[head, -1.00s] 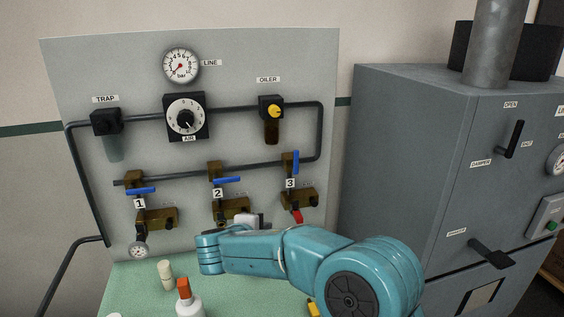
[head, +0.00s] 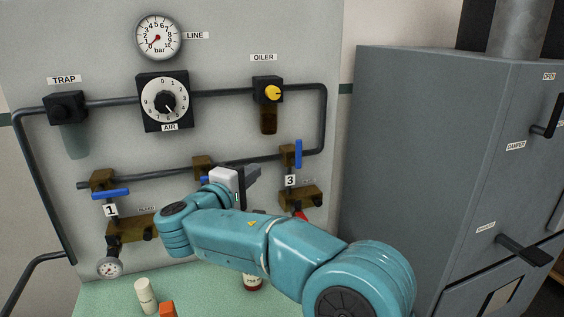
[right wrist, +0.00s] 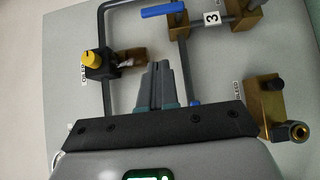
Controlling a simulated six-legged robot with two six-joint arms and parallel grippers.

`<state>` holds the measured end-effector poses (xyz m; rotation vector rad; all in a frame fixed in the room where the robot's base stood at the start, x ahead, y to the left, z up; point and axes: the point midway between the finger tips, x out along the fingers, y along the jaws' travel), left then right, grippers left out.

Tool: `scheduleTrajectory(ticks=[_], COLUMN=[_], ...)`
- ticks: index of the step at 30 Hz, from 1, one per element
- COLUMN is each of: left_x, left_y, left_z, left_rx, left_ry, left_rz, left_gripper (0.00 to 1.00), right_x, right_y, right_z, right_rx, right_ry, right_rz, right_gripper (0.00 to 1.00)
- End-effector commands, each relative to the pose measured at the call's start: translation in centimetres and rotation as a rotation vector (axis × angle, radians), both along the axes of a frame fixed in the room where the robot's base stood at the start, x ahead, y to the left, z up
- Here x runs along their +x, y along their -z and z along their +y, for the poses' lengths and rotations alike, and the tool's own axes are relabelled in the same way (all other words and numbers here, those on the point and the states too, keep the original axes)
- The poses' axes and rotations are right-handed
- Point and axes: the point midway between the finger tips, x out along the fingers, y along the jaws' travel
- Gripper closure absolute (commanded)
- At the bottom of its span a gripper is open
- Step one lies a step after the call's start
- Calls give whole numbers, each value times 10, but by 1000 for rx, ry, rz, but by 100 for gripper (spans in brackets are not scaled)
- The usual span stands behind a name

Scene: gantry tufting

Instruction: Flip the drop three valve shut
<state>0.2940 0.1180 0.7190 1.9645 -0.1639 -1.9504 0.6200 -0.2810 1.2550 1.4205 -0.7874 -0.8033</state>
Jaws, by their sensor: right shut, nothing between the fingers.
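The drop three valve's blue handle (head: 298,153) stands upright along its pipe, above the white 3 label (head: 290,180). In the right wrist view the handle (right wrist: 163,11) is at the top edge, beside the 3 label (right wrist: 212,18). My right gripper (head: 253,172) is shut and empty, left of the drop three handle and apart from it, in front of drop two. Its closed fingertips (right wrist: 163,68) point toward the panel below the handle in the right wrist view. My left gripper is not in view.
Drop two's valve (head: 203,165) is mostly hidden behind my right gripper. Drop one's blue handle (head: 110,194) lies crosswise at left. The oiler (head: 268,92) hangs above drop three. A grey cabinet (head: 420,150) stands right. Small bottles (head: 145,296) stand on the green bench (head: 190,290).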

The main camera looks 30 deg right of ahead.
Motion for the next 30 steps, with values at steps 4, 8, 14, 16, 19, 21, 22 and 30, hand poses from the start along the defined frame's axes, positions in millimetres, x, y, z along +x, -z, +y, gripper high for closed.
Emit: scheduleTrajectory(ticks=[4,8,14,16,19,21,22,30], left_x=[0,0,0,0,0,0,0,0], left_y=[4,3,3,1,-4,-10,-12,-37], left_z=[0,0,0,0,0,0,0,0], left_rx=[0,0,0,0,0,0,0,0], left_ry=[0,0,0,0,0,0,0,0], left_rz=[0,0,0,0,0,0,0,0], left_gripper=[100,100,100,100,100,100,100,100], right_x=[-4,-6,-7,-5,2,9,12,45], right_y=[2,1,1,1,-1,-1,-2,-2], right_z=[0,0,0,-3,-12,-23,-29,-79], right_rx=[-2,-2,-2,-2,-2,-3,-1,-2], right_ry=[1,1,1,2,2,4,5,4], right_rz=[-5,-5,-3,-3,-2,-2,-2,-2], right_gripper=[100,100,100,100,100,100,100,100])
